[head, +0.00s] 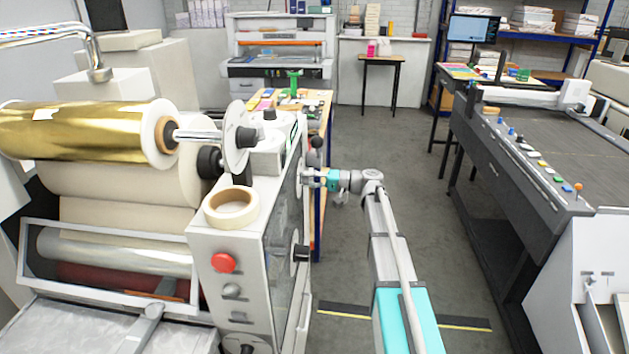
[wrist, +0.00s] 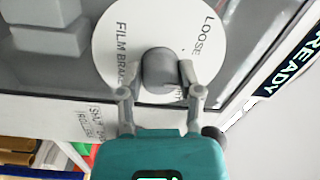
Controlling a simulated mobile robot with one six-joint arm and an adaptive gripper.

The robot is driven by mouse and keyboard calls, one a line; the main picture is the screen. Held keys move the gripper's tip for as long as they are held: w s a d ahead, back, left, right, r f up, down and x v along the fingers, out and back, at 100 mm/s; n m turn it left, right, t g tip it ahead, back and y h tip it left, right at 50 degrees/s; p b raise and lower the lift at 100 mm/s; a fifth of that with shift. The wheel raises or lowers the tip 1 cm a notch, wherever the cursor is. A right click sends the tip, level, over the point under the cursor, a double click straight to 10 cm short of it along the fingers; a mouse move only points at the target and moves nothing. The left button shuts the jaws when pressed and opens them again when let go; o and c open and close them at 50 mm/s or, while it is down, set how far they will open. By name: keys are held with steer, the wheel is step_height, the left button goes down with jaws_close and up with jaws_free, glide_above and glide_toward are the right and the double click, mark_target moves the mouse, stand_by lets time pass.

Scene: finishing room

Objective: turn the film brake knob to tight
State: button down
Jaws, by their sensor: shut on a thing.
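The film brake knob (wrist: 160,68) is a grey stub in the middle of a round white dial (wrist: 112,58) in the wrist view. The dial reads FILM BRAKE at the left and LOOSE at the upper right; another word low on the right is mostly hidden by a finger. My gripper (wrist: 155,84) has one finger on each side of the knob and is shut on it. Which way the knob points cannot be told. In the head view my gripper (head: 308,180) is at the right side of the laminating machine (head: 215,250); the knob cannot be made out there.
A READY sign (wrist: 295,70) is right of the dial. On the machine are a gold film roll (head: 75,130), a tape roll (head: 231,206) and a red button (head: 223,262). A long grey table machine (head: 520,175) stands right; the floor between is clear.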

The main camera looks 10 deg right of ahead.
steer(key=m, duration=0.4)
steer(key=shift+s+a+m, duration=0.2)
steer(key=shift+m, duration=0.2)
steer(key=m, duration=0.5)
steer(key=shift+c, duration=1.3)
jaws_free()
steer(key=shift+t, duration=0.3)
steer(key=shift+w, duration=0.1)
steer(key=shift+d, duration=0.1)
